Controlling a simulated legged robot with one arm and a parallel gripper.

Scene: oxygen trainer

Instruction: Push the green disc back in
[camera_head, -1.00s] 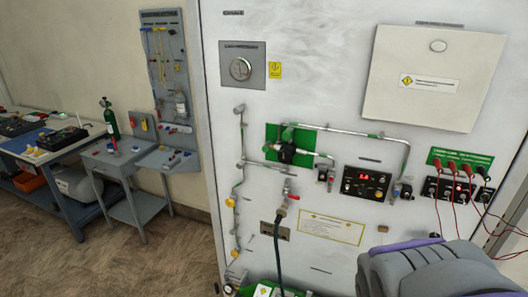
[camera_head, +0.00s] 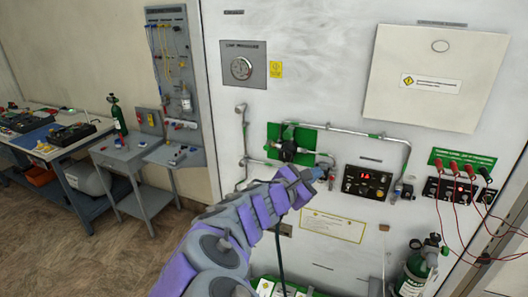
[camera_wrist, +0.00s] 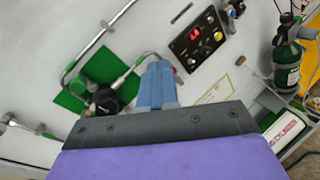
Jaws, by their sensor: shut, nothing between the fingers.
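My gripper (camera_head: 321,173) is shut and empty, in front of the white panel (camera_head: 330,90), just left of the black control box (camera_head: 368,183) with its lit red display. In the wrist view the blue closed fingers (camera_wrist: 157,84) point at the pipework, with the control box (camera_wrist: 200,38) above right. A green plate (camera_head: 302,137) with a black regulator (camera_head: 288,151) is up and left of my gripper; the regulator also shows in the wrist view (camera_wrist: 107,101). My arm hides the pipework below. Contact with the panel cannot be told.
A green cylinder (camera_head: 413,275) stands at lower right. Red cables (camera_head: 463,205) hang from a switch box at right. Workbenches (camera_head: 120,155) stand left.

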